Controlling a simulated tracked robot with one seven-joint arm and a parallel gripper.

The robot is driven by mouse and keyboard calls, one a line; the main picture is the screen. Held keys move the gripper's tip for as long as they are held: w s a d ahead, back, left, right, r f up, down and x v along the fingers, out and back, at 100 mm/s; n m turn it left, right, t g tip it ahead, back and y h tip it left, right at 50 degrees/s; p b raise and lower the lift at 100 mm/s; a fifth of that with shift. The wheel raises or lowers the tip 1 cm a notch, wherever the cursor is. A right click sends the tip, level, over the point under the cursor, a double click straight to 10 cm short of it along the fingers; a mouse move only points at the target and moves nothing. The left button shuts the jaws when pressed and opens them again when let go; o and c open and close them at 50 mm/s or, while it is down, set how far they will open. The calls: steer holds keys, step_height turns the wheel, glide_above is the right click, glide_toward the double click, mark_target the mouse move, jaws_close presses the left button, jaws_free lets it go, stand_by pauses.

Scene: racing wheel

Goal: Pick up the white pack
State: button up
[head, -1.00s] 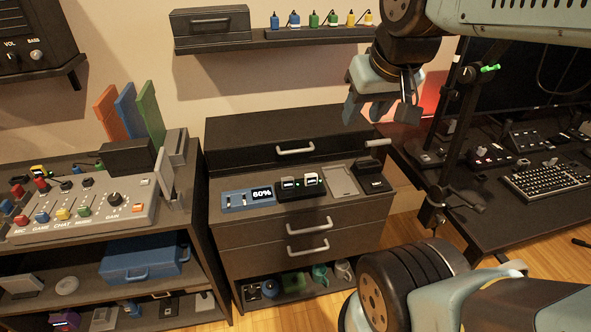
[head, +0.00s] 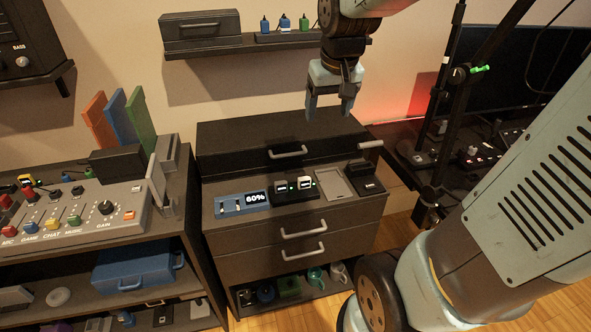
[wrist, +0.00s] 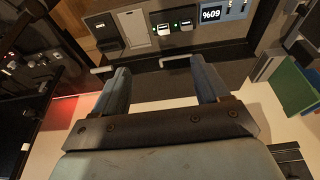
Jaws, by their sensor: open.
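The white pack (head: 304,183) sits in the right bay of a black charging dock (head: 286,198) on the low cabinet, beside a dark pack (head: 282,188). Small green lights show by the bays. In the wrist view the white pack (wrist: 163,30) is near the top, beyond my fingertips. My gripper (head: 328,110) is open and empty, pointing down above the back of the cabinet, higher than the dock and apart from it. In the wrist view its two fingers (wrist: 160,72) stand wide apart with nothing between them.
A blue unit (head: 241,204) reading 60% is left of the dock; a grey tray (head: 335,186) and a black block (head: 366,180) are right. A raised black drawer box (head: 235,148) with a handle stands behind. A shelf (head: 210,49) hangs above.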

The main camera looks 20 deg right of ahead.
steer(key=w+f+g, duration=0.2)
steer(key=w+f, duration=0.7)
steer(key=g, duration=0.1)
glide_toward(305, 180)
step_height(305, 180, down, 10)
steer(key=shift+w+d, duration=0.1)
steer(key=shift+w, duration=0.05)
steer(key=shift+c, duration=0.4)
steer(key=c, duration=1)
